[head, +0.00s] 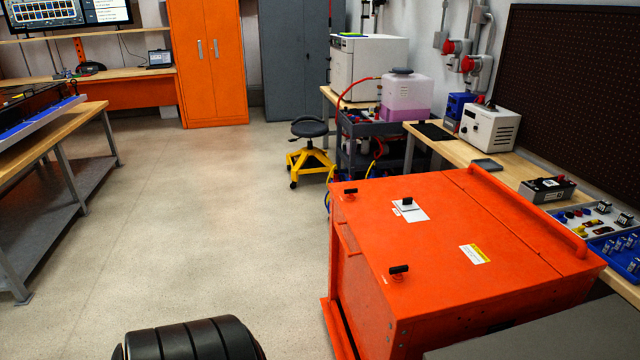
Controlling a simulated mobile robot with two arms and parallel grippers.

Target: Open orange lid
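A large orange box stands at the lower right, with its orange lid (440,225) lying flat and closed on top. The lid carries black knobs or latches near its left side, a far one (350,191), a middle one (407,201) on a white label, and a near one (399,270). A yellow-and-white label (475,254) lies nearer the right. A seam crosses the top, and an orange bar (530,213) runs along the right edge. The box's left side (345,262) shows a small bar. Neither of my grippers is in view.
A wooden bench (470,150) with a white power unit (490,127) and tool trays runs behind the box on the right. A stool (310,150) and grey cart (375,140) stand beyond it. The floor (210,230) left of the box is clear up to another bench (60,130).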

